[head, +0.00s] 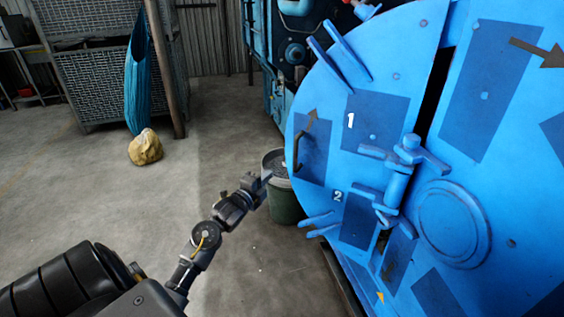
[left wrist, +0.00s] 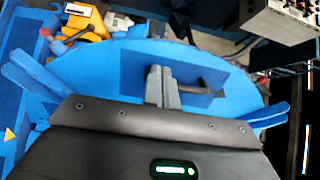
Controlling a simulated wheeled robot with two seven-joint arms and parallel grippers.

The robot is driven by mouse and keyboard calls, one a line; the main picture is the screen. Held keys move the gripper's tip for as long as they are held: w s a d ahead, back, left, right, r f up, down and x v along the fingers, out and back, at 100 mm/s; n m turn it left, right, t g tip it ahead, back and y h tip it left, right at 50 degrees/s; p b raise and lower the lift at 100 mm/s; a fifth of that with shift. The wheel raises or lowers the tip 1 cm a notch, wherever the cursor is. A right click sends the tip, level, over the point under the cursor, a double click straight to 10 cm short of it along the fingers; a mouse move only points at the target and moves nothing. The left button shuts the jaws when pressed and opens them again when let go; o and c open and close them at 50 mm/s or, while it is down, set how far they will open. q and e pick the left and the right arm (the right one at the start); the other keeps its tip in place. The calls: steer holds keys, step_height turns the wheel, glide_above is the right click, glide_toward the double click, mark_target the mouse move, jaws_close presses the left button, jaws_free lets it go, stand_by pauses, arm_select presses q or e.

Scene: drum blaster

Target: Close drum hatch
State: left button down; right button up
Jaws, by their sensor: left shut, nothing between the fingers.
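The blue drum hatch (head: 330,95) fills the right of the head view, with darker panels marked 1 and 2. A dark gap runs between it and the blue drum front (head: 500,200). A hinge-like bracket (head: 397,180) bridges the two. A dark bent handle (head: 297,155) sits on the hatch's left panel. My left gripper (head: 266,178) is shut and empty, just left of the hatch edge. In the left wrist view, the closed fingers (left wrist: 160,85) point at the hatch's dark panel beside the handle (left wrist: 205,89). Contact cannot be told. My right gripper is out of view.
A dark green bucket (head: 285,200) stands on the floor behind my left gripper. A yellowish sack (head: 145,147) lies near a mesh crate (head: 95,60) with a blue cloth (head: 140,85) hanging on it. The concrete floor between is clear.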

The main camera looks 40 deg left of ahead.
mark_target(287, 158)
arm_select(q)
steer(key=w, duration=0.3)
steer(key=w+a, duration=0.1)
steer(key=w, duration=0.6)
steer(key=shift+w+a+b, duration=0.2)
steer(key=shift+a+b, duration=0.1)
steer(key=shift+w, duration=0.15)
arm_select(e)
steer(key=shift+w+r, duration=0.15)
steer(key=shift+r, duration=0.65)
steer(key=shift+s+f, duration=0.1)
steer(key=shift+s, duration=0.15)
